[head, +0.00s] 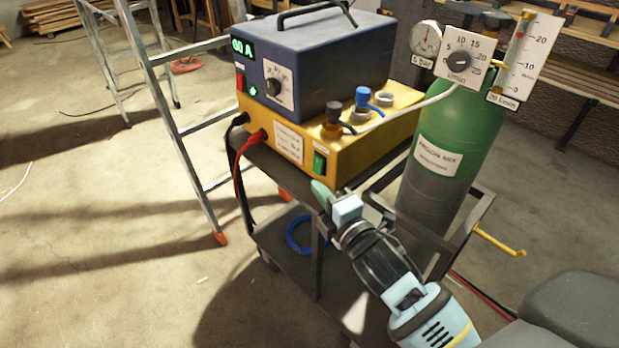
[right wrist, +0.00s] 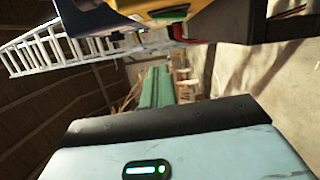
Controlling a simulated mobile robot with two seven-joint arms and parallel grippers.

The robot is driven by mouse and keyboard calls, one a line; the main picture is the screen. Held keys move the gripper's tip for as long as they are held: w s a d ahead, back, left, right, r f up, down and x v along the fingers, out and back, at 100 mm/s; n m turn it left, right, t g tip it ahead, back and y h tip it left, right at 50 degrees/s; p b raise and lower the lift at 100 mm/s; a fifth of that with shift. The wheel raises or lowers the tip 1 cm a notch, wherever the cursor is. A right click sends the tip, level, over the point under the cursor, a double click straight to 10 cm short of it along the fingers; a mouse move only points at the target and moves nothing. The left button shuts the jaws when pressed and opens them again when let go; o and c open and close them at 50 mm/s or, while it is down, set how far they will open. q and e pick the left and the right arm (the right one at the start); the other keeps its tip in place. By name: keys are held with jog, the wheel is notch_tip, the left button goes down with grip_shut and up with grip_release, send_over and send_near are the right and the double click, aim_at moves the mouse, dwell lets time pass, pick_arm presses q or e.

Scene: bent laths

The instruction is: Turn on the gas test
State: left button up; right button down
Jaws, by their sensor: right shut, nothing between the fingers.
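A green rocker switch (head: 320,162) sits at the right end of the front of the yellow unit (head: 375,130), under a small label too small to read. In the right wrist view a green patch, seemingly this switch (right wrist: 170,12), shows at the top edge. My right gripper (head: 320,189) is shut and empty, its green fingertips just below the switch and seemingly apart from it. Its shut fingers (right wrist: 156,85) also show in the right wrist view. A green gas cylinder (head: 455,130) stands at right, with a flow dial (head: 460,60) and a gauge (head: 425,38). My left gripper is out of view.
A blue power source (head: 310,70) reading 60 A rests on the yellow unit. Both stand on a dark cart (head: 280,172). Red (head: 240,175) and black cables hang at its left. A stepladder (head: 175,110) stands to the left. A yellow handle (head: 500,242) sticks out at right.

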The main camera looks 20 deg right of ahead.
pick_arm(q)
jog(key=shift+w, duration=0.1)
pick_arm(e)
jog(key=shift+s+d+r, duration=0.1)
jog(key=shift+s+d, duration=0.05)
jog(key=shift+s, duration=1.95)
